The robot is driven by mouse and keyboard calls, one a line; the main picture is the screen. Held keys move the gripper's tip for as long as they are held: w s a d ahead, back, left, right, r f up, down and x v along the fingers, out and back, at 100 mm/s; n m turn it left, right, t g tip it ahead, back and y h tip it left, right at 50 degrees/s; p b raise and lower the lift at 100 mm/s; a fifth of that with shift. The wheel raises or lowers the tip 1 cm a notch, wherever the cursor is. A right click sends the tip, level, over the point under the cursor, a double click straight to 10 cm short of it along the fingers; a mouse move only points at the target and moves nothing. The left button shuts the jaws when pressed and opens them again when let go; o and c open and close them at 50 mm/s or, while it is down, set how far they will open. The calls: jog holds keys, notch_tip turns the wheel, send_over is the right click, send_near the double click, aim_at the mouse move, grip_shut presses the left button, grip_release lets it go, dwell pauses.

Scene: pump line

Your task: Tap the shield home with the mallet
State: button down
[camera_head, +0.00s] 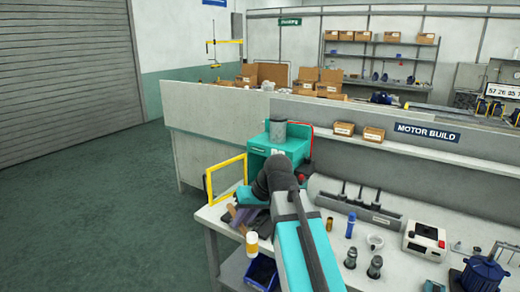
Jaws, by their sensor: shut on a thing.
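My arm reaches up from the bottom of the picture, and its wrist bends down to the left in front of the teal machine. My gripper (244,212) is low over the left end of the bench, small and partly hidden by my own wrist. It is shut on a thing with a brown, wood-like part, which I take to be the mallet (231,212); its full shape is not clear. A white and yellow cylindrical piece (251,243) shows just below, at the bench's front edge; I cannot tell whether it belongs to the mallet. I cannot make out the shield.
The teal machine (258,143) with a yellow frame (226,178) stands behind my gripper. A blue bin (262,272) sits below the bench edge. To the right are a blue bottle (351,224), dark fittings (375,266), a white device (424,241) and a blue motor (482,273). The floor at left is clear.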

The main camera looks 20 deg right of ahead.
jog(key=shift+a, duration=0.1)
jog(key=s+d+m+t+h+p, duration=0.3)
jog(key=d+m, duration=0.6)
jog(key=d, duration=1.5)
jog(key=s+d+f+m+g+h+p, duration=0.15)
jog(key=s+d+m, duration=0.3)
jog(key=d, duration=0.55)
jog(key=s+d+m+g+h+p, duration=0.1)
jog(key=s+d+m+g+h, duration=0.3)
jog(key=d, duration=0.7)
jog(key=s+d+m+g+p, duration=0.2)
jog(key=s+d+m, duration=0.6)
jog(key=s+d, duration=0.5)
jog(key=s+d+r+m+g+p, duration=0.1)
jog(key=s+d+m+g+p, duration=0.1)
jog(key=s+d+m, duration=0.6)
jog(key=s+d, duration=0.3)
jog(key=s, duration=0.4)
jog(key=s+d+g, duration=0.1)
jog(key=s+d, duration=0.2)
jog(key=s, duration=0.5)
jog(key=shift+d+m+p, duration=0.3)
jog(key=shift+m, duration=0.05)
jog(key=shift+f, duration=0.1)
jog(key=shift+f+b, duration=0.65)
jog(key=shift+f, duration=1.4)
